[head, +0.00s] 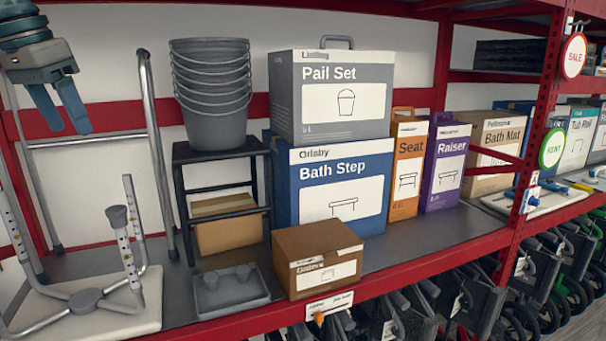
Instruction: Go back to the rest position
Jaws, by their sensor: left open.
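My left gripper (58,107) comes in at the upper left of the head view. Its two blue fingers point down and are apart, with nothing between them. It hangs in front of the white back wall, to the left of the stacked grey pails (212,95) and above a white bath seat (110,310) with metal legs. My right gripper is not in view.
A red-framed shelf (400,265) holds a Pail Set box (345,95) on a Bath Step box (340,185), with a small brown carton (316,258) in front. Metal rails (152,130) stand near my left gripper.

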